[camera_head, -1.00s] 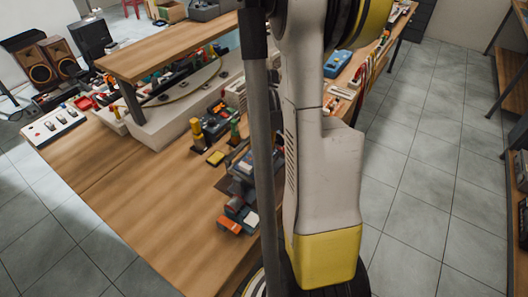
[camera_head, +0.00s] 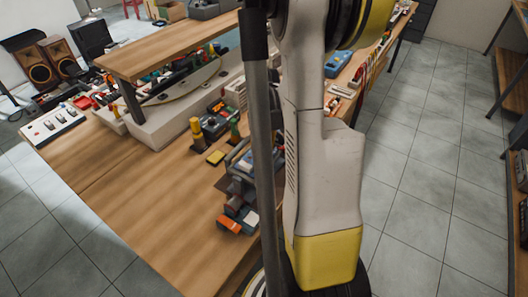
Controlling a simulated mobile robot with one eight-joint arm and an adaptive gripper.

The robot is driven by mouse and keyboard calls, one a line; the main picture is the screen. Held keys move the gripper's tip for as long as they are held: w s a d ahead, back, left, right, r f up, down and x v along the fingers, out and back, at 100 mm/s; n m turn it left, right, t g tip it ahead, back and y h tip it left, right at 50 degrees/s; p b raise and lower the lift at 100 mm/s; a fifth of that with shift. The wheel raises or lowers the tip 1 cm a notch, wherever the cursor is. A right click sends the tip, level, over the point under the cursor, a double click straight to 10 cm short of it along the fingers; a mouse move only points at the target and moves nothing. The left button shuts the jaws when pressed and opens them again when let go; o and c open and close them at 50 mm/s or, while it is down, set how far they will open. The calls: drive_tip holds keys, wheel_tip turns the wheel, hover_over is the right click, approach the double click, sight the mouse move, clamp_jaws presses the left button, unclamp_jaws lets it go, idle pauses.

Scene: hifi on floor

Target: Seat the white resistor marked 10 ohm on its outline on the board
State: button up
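I cannot make out the white resistor marked 10 ohm or its outline in the head view. A dark flat edge, possibly the board (camera_head: 222,184), shows on the bench beside the grey pole and is mostly covered. A dark grey mechanism that looks like my gripper (camera_head: 238,172) is over that spot, partly hidden by the pole and my white and yellow arm. Its fingertips are not clear, so I cannot tell whether it is open, shut or holding something. An orange, grey and white cluster (camera_head: 230,224) lies just in front of it.
The wooden bench (camera_head: 130,190) is bare at front left. A yellow-topped post (camera_head: 196,127), a small yellow block (camera_head: 215,157) and a dark device (camera_head: 214,122) stand behind the mechanism. A raised wooden shelf (camera_head: 165,48) overhangs the back. Tiled floor (camera_head: 420,170) is clear at right.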

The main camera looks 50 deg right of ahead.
drive_tip(key=o, duration=0.9)
drive_tip(key=shift+c, duration=0.2)
drive_tip(key=shift+o, duration=0.8)
drive_tip(key=shift+r, duration=0.1)
drive_tip(key=shift+o, duration=0.3)
drive_tip(key=shift+d+r+p, duration=0.2)
drive_tip(key=shift+r+p, duration=1.05)
drive_tip(key=shift+r, duration=0.3)
drive_tip(key=shift+a+r+p, duration=0.2)
drive_tip(key=shift+r+p, duration=0.75)
drive_tip(key=shift+r, duration=0.45)
